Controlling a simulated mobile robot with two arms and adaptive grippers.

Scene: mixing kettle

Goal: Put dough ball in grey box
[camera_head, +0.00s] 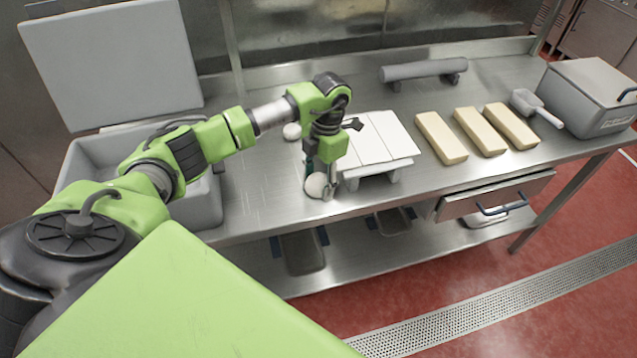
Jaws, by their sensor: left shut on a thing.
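My left gripper (322,187) points down near the front edge of the steel table, left of the white slatted stand. It is shut on a round white dough ball (315,186), which shows between and beside the fingers. I cannot tell whether the ball touches the table. A second white ball (292,131) lies farther back, partly hidden by my arm. A large open grey box (82,150) stands at the table's left end, partly covered by my left arm. Its inside is mostly hidden. My right gripper is not in view.
The white slatted stand (381,140) is close to the gripper's right. Several pale dough blocks (440,137), a scoop (535,107) and a closed grey bin (590,97) stand farther right. A grey roller (423,69) lies at the back. A grey panel (112,62) rises behind the open box.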

